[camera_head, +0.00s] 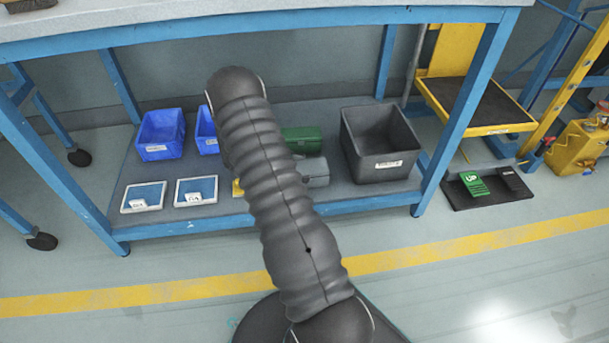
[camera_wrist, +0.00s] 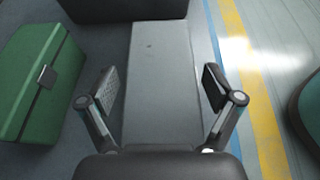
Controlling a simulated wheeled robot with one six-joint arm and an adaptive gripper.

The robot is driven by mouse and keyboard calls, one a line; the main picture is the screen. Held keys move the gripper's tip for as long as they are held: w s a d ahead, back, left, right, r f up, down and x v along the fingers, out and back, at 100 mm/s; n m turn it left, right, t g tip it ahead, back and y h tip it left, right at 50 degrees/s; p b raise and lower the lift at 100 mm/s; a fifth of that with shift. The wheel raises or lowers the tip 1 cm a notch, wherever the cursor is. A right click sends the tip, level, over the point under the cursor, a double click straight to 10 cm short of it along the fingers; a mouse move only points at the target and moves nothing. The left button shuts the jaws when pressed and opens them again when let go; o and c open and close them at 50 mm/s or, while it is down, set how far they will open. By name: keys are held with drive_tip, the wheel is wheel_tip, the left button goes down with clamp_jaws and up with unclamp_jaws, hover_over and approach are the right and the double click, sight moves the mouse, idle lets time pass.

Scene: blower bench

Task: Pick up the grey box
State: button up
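The grey box (camera_head: 316,172) sits on the lower shelf of the blue-framed bench, beside the green box. My arm partly covers it in the head view. In the wrist view the grey box (camera_wrist: 165,60) runs up the middle of the picture. My gripper (camera_wrist: 162,86) is open there, with one finger to the left of the box and one to the right. Gaps show between the fingers and its sides. How far the fingertips are above or below its top, I cannot tell. The head view does not show the gripper, which is behind my arm.
The green box (camera_wrist: 40,80) lies left of my left finger. A dark open bin (camera_head: 380,145) stands right of the grey box. Blue bins (camera_head: 161,136) and framed trays (camera_head: 143,197) are on the shelf's left. The bench top (camera_head: 270,22) overhangs the shelf.

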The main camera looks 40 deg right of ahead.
drive_tip(key=c, duration=1.4)
